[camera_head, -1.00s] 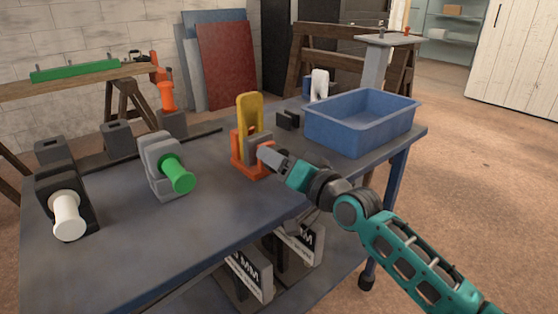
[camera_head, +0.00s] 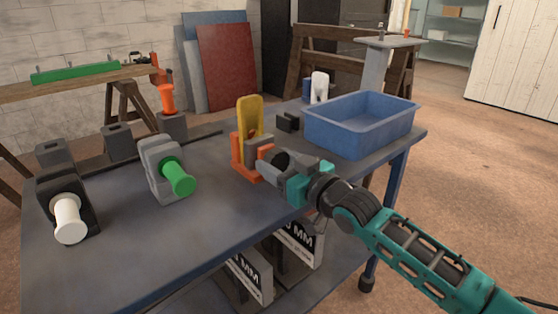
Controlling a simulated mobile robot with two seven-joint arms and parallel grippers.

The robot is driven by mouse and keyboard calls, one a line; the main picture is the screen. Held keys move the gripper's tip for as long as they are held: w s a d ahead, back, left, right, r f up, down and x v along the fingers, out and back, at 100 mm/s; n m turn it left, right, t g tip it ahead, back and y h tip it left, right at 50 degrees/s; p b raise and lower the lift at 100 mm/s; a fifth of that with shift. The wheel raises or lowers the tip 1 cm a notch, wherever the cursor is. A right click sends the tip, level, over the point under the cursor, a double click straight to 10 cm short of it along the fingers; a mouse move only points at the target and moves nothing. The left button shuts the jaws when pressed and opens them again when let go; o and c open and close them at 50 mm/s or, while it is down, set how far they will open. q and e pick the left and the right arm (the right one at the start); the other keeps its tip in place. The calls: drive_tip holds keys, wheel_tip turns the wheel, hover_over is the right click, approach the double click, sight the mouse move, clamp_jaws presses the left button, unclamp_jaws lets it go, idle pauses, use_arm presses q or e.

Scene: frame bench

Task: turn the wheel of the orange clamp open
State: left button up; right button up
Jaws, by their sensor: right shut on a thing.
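The orange clamp (camera_head: 241,164) stands upright on the bench in the head view, with a grey block at its front. A yellow upright piece (camera_head: 250,117) with a rounded top rises out of it. My right gripper (camera_head: 267,166) is at the clamp's front right side, its fingers shut around the place of the clamp's wheel. The wheel itself is hidden behind the fingers, so how far it is turned does not show. My left gripper is not in view.
On the blue-grey bench (camera_head: 125,247) stand a clamp with a green wheel (camera_head: 176,176) and one with a white wheel (camera_head: 69,217). A blue bin (camera_head: 345,137) stands right behind my right gripper. The bench front is clear.

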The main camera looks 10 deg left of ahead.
use_arm(q)
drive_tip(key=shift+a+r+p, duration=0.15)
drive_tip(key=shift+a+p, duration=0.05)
drive_tip(key=shift+p, duration=0.1)
use_arm(e)
drive_tip(key=shift+n, duration=0.9)
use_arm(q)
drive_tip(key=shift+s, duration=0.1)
use_arm(e)
drive_tip(key=o, duration=1.1)
drive_tip(key=shift+c, duration=0.2)
drive_tip(key=shift+s+d, duration=0.25)
drive_tip(key=shift+d, duration=0.15)
use_arm(q)
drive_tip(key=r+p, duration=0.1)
drive_tip(key=p, duration=0.2)
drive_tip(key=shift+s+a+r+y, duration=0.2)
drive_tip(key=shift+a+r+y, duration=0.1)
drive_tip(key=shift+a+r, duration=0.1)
use_arm(e)
drive_tip(key=v, duration=1.2)
